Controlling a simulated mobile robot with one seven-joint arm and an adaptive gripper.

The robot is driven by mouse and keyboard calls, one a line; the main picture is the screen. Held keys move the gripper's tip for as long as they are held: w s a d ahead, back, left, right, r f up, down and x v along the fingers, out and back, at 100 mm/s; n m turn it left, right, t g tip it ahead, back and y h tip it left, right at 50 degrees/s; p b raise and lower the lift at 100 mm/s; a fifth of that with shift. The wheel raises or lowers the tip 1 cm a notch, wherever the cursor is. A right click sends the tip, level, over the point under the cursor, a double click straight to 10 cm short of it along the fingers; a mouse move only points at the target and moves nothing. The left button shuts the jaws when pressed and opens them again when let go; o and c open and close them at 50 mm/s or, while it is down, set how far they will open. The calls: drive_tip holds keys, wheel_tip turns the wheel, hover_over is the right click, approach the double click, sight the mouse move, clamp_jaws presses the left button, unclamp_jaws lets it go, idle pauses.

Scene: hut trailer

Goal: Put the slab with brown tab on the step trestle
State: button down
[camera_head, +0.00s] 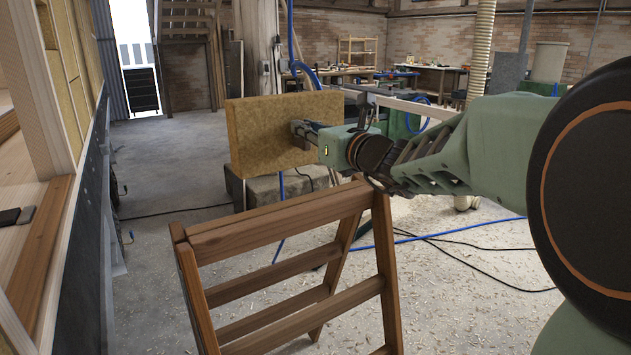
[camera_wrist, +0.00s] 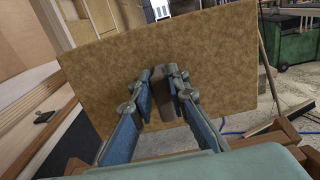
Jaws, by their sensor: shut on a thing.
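The slab (camera_head: 262,135) is a yellow-brown fibrous board, held upright in the head view beyond and above the wooden step trestle (camera_head: 285,215). In the wrist view the slab (camera_wrist: 200,50) fills the middle, with its brown tab (camera_wrist: 165,100) between the fingers. My gripper (camera_head: 302,132) is shut on the brown tab; it also shows in the wrist view (camera_wrist: 163,97). The slab appears clear of the trestle's top. The trestle's top and rungs are bare in the head view. Part of the trestle shows low in the wrist view (camera_wrist: 285,130).
A grey block (camera_head: 265,187) stands on the floor behind the trestle. Blue and black cables (camera_head: 440,238) cross the chip-strewn floor at right. A timber-framed wall (camera_head: 50,120) runs along the left. Open concrete floor (camera_head: 165,170) lies between.

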sight(305, 151)
drive_tip(key=s+f, duration=0.1)
drive_tip(key=s+d+f, duration=0.1)
drive_tip(key=f, duration=0.1)
drive_tip(key=s+d+f+b, duration=0.1)
drive_tip(key=f, duration=0.1)
drive_tip(key=shift+s, duration=0.15)
drive_tip(key=f, duration=0.2)
drive_tip(key=f+b, duration=0.1)
drive_tip(key=shift+s+d+f, duration=0.15)
drive_tip(key=shift+s+f, duration=0.05)
drive_tip(key=shift+f, duration=0.2)
drive_tip(key=c, duration=1.9)
unclamp_jaws()
drive_tip(key=shift+d, duration=0.1)
